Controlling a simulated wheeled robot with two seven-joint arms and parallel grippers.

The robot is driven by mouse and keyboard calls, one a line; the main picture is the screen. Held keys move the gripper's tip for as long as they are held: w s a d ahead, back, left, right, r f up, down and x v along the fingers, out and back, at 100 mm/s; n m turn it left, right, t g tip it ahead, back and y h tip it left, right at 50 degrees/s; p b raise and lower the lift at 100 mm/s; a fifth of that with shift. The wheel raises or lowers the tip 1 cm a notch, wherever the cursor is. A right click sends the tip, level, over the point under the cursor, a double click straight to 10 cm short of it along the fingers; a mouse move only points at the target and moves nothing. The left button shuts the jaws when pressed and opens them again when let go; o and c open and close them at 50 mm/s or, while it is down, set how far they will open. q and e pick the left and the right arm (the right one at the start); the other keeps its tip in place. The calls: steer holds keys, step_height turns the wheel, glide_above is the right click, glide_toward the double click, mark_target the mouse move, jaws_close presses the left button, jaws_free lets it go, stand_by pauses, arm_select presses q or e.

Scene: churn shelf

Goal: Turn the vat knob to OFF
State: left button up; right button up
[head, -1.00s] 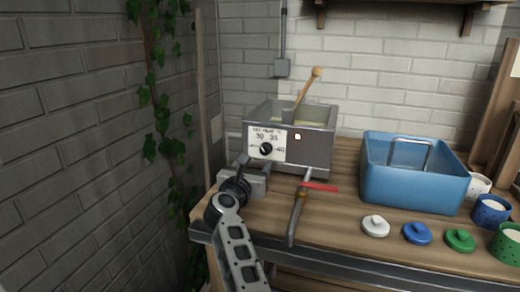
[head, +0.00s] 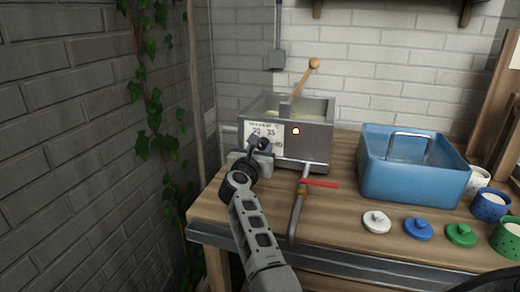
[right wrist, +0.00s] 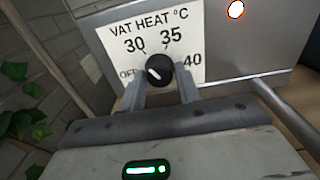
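The steel vat (head: 310,150) stands at the back left of the bench. Its white heat plate (right wrist: 120,38) reads OFF, 30, 35 and 40. The black vat knob (right wrist: 159,70) sits low on the plate; a short pale mark shows left of its centre, but its exact setting is unclear. My right gripper (right wrist: 161,78) is open, one finger on each side of the knob, with narrow gaps visible. In the head view, my right gripper (head: 258,150) covers the knob and part of the plate. My left gripper is not in view.
A lit lamp (right wrist: 236,9) is on the vat front. An outlet pipe with a red handle (head: 320,183) juts out right of my arm. A blue tub (head: 410,180), lids and pots stand farther right. An ivy-covered wall is on the left.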

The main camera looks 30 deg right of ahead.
arm_select(q)
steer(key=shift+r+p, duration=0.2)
steer(key=shift+p, duration=0.2)
arm_select(e)
steer(key=shift+n, duration=0.3)
steer(key=shift+r+n+p, duration=0.1)
steer(key=shift+n+p, duration=0.35)
steer(key=shift+n, duration=0.25)
steer(key=shift+n+p, duration=0.6)
steer(key=shift+n, duration=0.2)
steer(key=shift+n+p, duration=0.6)
steer(key=shift+n, duration=0.3)
steer(key=n+p, duration=0.2)
steer(key=n, duration=0.2)
steer(key=shift+s, duration=0.1)
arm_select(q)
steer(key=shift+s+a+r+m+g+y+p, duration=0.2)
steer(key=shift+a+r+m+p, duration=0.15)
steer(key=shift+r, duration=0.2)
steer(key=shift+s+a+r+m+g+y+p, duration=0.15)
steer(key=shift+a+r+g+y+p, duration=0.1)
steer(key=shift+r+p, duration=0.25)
arm_select(e)
steer(key=shift+n, duration=1.2)
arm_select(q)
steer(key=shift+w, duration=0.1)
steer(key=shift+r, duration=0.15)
arm_select(e)
steer(key=o, duration=1)
steer(key=shift+c, duration=0.2)
